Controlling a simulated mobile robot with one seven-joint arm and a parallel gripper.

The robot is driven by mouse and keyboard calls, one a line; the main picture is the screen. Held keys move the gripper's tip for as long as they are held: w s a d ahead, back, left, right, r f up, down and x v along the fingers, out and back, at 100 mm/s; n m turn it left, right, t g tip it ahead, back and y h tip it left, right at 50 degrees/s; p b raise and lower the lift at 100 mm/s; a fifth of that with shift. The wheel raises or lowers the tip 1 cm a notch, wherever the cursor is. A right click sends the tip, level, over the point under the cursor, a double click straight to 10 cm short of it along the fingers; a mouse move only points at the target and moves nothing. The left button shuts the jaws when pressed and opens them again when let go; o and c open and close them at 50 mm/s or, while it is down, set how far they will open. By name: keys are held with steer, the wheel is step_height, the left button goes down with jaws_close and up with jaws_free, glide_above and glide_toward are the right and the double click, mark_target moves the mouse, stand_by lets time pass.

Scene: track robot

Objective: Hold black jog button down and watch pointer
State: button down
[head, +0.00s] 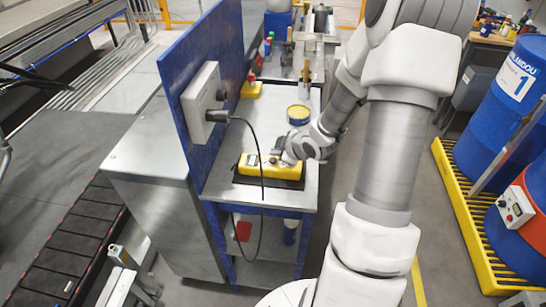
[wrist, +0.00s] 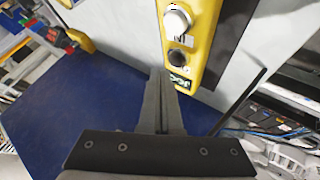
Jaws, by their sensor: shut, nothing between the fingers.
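The yellow control box (head: 262,171) lies on a black mat on the bench, and its face also shows in the wrist view (wrist: 205,35). On it, the wrist view shows a round black button (wrist: 178,57) above a green-lettered label (wrist: 180,82), with a whitish knob (wrist: 177,20) farther along. My gripper (wrist: 161,73) is shut and empty. Its tips appear just beside the box's edge, close to the black button; I cannot tell whether they touch. In the head view my gripper (head: 277,155) is over the box's right part. I cannot make out a pointer.
A blue upright panel (head: 205,75) with a grey box (head: 203,103) stands left of the bench. A black cable (head: 258,140) hangs across the yellow box. A round yellow-topped tin (head: 298,114) stands behind my gripper. Blue drums (head: 500,105) stand at right.

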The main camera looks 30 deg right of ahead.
step_height(320, 180, up, 5)
steer(key=p, duration=0.4)
stand_by(0.3)
stand_by(0.4)
